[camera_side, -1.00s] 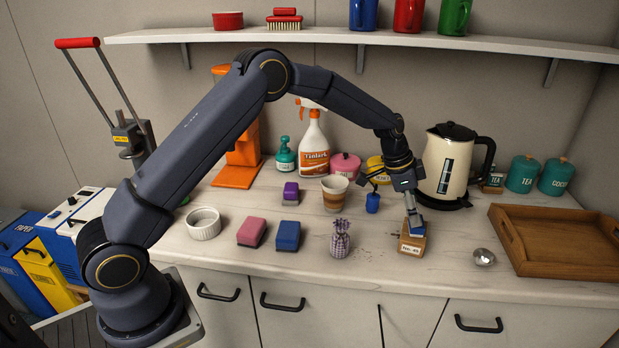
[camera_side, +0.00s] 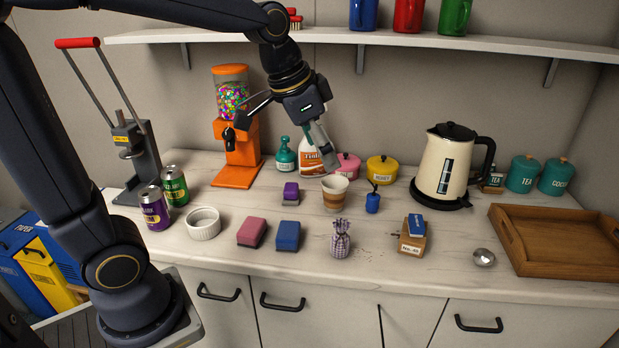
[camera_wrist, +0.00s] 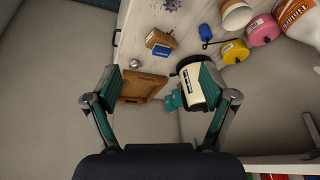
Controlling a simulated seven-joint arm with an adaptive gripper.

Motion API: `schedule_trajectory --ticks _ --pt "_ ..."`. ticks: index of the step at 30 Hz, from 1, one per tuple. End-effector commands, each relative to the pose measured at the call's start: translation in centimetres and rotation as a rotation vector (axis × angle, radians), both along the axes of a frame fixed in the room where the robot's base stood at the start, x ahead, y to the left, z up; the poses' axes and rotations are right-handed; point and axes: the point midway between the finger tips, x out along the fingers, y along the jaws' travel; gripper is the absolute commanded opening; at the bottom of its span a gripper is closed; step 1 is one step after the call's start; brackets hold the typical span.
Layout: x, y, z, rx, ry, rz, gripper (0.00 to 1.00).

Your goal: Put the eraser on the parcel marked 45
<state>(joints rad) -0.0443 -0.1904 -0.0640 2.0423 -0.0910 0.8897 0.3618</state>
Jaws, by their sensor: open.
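The blue eraser (camera_side: 416,226) with a white marking lies on top of the small brown parcel (camera_side: 411,244), whose label appears to read No. 45. The wrist view also shows the eraser (camera_wrist: 161,50) resting on the parcel (camera_wrist: 158,38). My gripper (camera_side: 285,142) is open and empty, raised above the counter to the left of the parcel and well apart from it. Its two spread fingers also show in the wrist view (camera_wrist: 160,80), with nothing held between them.
A paper cup (camera_side: 335,195), a tied pouch (camera_side: 340,240) and pink and blue blocks (camera_side: 288,236) stand left of the parcel. A kettle (camera_side: 446,170), a metal knob-like piece (camera_side: 483,257) and a wooden tray (camera_side: 560,238) are to the right. The shelf (camera_side: 380,38) runs above.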

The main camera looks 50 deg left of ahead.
Motion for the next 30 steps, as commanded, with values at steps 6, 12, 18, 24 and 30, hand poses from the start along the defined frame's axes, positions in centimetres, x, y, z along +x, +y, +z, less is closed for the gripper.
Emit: schedule_trajectory --ticks 6,12,18,24,30 --pt "-10.5 1.6 -1.0 -0.046 -0.059 0.222 0.83" --pt "-14.1 2.2 -2.7 -0.079 -0.079 0.315 0.83" --pt "-14.4 2.3 -2.9 -0.082 -0.079 0.325 0.83" --pt "-14.4 2.3 -2.9 -0.081 -0.079 0.324 0.83" --pt "-14.4 2.2 -2.9 -0.081 -0.079 0.323 0.83"
